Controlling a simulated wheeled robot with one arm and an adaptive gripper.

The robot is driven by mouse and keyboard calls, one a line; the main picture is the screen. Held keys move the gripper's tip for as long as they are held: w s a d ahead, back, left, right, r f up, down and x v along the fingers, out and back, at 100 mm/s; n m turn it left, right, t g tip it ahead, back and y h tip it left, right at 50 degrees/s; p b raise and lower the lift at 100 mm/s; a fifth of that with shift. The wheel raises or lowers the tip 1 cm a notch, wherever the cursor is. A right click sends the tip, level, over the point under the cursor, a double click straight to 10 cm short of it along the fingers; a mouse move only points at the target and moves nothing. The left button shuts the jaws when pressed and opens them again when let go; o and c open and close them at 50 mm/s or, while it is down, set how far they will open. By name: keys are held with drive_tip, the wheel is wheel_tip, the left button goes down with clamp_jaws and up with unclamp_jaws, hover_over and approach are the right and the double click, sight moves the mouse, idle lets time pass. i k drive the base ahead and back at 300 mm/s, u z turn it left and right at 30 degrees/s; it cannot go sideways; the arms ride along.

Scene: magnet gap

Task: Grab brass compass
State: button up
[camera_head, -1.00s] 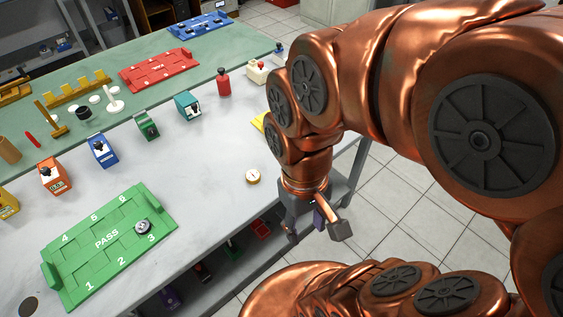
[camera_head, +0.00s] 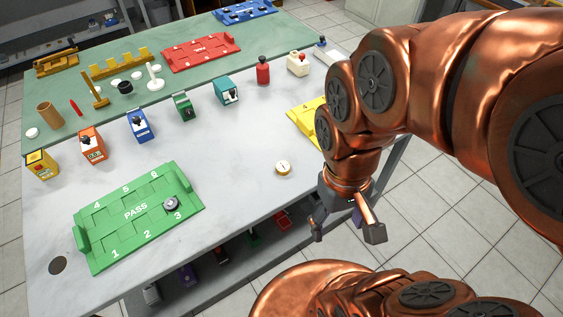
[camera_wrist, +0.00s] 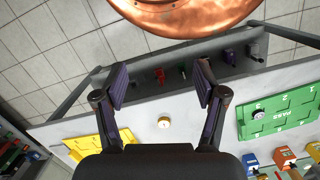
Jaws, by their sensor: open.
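The brass compass (camera_head: 283,168) is a small round disc with a pale face and a brass rim. It lies flat on the white tabletop near the front edge. My gripper (camera_head: 347,228) is to the right of the compass and nearer to me, past the table edge, pointing down. In the wrist view the compass (camera_wrist: 164,122) shows between the two dark fingers. The fingers (camera_wrist: 160,84) are spread wide, with nothing between their tips and nothing touching the compass.
A green PASS tray (camera_head: 137,262) with a dark round piece on it lies left of the compass. A yellow tray (camera_head: 308,112) is partly hidden behind my arm. Several small coloured devices and a red bottle (camera_head: 263,70) stand farther back. The tabletop around the compass is clear.

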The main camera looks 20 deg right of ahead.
sight(283, 168)
drive_tip(key=u, duration=1.4)
drive_tip(key=k, duration=0.95)
drive_tip(key=z, duration=0.15)
